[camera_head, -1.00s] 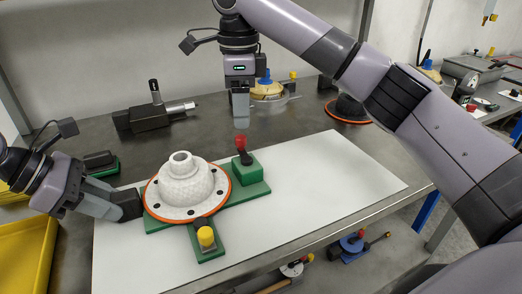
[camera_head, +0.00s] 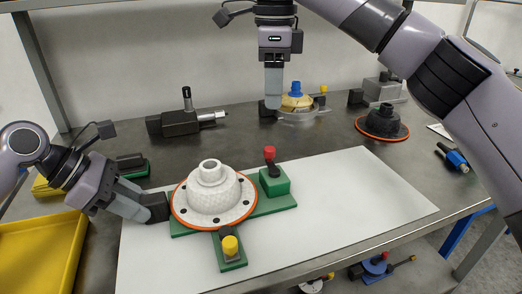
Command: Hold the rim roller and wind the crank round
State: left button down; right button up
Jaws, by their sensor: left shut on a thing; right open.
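A white dome with an orange-edged flange (camera_head: 213,192) sits on a green base (camera_head: 278,203) on the white sheet. A black block (camera_head: 155,206), seemingly the rim roller, is at the flange's left edge; whether it touches is unclear. My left gripper (camera_head: 140,204) is shut on this block. A red knob (camera_head: 269,153) stands on a black stem above a green block (camera_head: 274,182), right of the dome. A yellow knob (camera_head: 230,245) stands on the base's front arm. I cannot tell which is the crank. My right gripper (camera_head: 273,107) is open and empty, above and apart from the red knob.
A black device with a silver spindle (camera_head: 184,122) and a tan dome with a blue top (camera_head: 296,100) stand at the back. A dark dome (camera_head: 382,122) is at the back right. A yellow tray (camera_head: 40,255) lies at left. The white sheet (camera_head: 350,195) is clear at right.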

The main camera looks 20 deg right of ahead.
pick_arm(q)
jog(key=c, duration=0.7)
grip_release()
jog(key=shift+r, duration=0.1)
